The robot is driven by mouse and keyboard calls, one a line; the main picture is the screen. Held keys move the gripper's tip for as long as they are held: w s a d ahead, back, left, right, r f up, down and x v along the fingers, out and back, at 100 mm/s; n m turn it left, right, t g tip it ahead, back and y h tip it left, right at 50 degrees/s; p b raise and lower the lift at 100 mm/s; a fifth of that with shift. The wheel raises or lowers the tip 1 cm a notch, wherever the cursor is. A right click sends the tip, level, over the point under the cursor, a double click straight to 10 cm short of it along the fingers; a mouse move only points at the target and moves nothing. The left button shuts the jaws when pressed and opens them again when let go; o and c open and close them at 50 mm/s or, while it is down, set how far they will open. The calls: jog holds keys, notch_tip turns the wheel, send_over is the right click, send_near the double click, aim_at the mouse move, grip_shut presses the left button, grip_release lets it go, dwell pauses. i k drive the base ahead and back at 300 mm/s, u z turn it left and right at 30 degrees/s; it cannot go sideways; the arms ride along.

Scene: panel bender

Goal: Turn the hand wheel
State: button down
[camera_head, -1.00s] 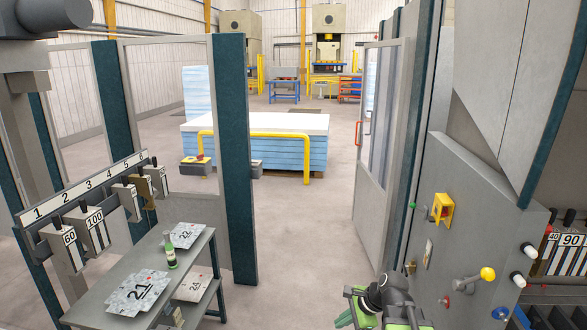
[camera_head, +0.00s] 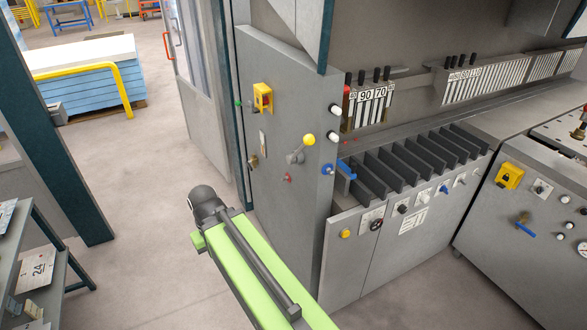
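A small black round control (camera_head: 376,225) sits on a pale plate on the low front of the grey machine. It looks like a small wheel or knob, but it is too small to tell whether it is the hand wheel. A grey lever with a yellow ball (camera_head: 309,140) stands out from the tall grey side panel (camera_head: 285,75). My green arm reaches in from the bottom, with its dark joint in front of the floor left of the panel. My gripper's fingers do not show.
A yellow switch box (camera_head: 262,97) and several small knobs are on the tall panel. A blue handle (camera_head: 346,169) sticks out at the tool rack (camera_head: 420,158). A grey shelf table (camera_head: 55,255) stands at lower left. Open floor (camera_head: 150,180) lies between it and the machine.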

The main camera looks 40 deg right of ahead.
aim_at(375, 223)
jog(key=z, duration=0.4)
jog(key=k, duration=0.15)
jog(key=z, duration=2.5)
jog(key=i, duration=0.85)
jog(key=u, duration=2.65)
jog(key=i, duration=0.1)
jog(key=z, duration=2.25)
jog(key=k, duration=0.2)
jog(key=z, duration=0.65)
